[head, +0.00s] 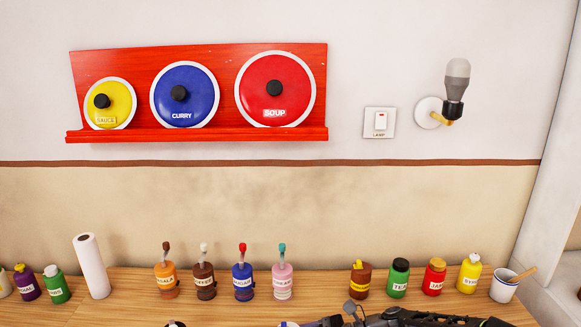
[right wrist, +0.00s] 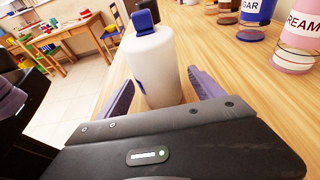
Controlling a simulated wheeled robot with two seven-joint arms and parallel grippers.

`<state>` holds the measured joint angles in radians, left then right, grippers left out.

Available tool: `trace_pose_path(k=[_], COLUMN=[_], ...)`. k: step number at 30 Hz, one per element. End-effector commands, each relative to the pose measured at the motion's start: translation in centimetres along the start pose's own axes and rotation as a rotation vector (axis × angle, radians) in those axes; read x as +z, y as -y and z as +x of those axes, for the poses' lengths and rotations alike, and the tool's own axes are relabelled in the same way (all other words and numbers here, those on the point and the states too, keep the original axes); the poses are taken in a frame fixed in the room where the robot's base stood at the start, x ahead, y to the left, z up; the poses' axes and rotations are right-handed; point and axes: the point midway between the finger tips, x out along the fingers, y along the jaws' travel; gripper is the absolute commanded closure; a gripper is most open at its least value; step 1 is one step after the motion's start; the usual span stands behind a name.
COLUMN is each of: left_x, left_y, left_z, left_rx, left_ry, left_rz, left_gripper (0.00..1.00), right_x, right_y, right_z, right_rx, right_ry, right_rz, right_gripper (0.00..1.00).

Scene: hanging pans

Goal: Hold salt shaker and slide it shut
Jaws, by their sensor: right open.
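A white salt shaker (right wrist: 158,62) with a blue cap (right wrist: 144,20) stands on the wooden counter in the right wrist view. A small blue mark shows on its left side. My right gripper (right wrist: 161,80) is open, with one purple finger on each side of the shaker's body. I cannot tell whether the fingers touch it. The shaker's lower end is partly hidden by the gripper's body. In the head view, my right arm shows only at the bottom edge. My left gripper is not in view.
Labelled bottles, including sugar (head: 242,280) and cream (head: 282,281), stand along the counter, with jars such as tea (head: 398,279) to the right. A paper roll (head: 91,265) stands at left. A red shelf (head: 300,134) holds lids above. A lamp switch (head: 380,122) is on the wall.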

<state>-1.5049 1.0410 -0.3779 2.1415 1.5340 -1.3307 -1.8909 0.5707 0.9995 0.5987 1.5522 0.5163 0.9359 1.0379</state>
Motion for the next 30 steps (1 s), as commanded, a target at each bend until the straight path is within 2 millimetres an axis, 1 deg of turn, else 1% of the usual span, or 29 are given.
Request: trace_pose_path(k=[4, 8, 11, 18, 21, 25, 30], left_x=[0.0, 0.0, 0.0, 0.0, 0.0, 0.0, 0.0], left_y=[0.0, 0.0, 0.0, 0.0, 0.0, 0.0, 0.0], left_z=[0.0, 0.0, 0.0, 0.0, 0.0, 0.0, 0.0], left_rx=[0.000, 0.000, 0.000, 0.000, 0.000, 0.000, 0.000], left_ry=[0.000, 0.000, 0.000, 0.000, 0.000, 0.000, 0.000], left_rz=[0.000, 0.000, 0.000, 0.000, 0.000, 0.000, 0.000], left_gripper=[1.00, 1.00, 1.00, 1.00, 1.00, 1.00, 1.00], right_x=[0.0, 0.0, 0.0, -0.1, 0.0, -0.1, 0.0], right_y=[0.0, 0.1, 0.1, 0.1, 0.1, 0.0, 0.0], right_z=[-0.3, -1.4, -3.0, -8.0, -9.8, -11.4, -12.1], right_rx=[-0.001, -0.002, -0.004, -0.004, -0.003, -0.001, 0.000], right_ry=[0.000, -0.001, -0.002, -0.002, -0.002, -0.001, 0.000], right_rz=[0.000, -0.001, -0.001, -0.001, -0.001, 0.000, 0.000], right_gripper=[0.23, 0.23, 0.23, 0.23, 0.23, 0.23, 0.23])
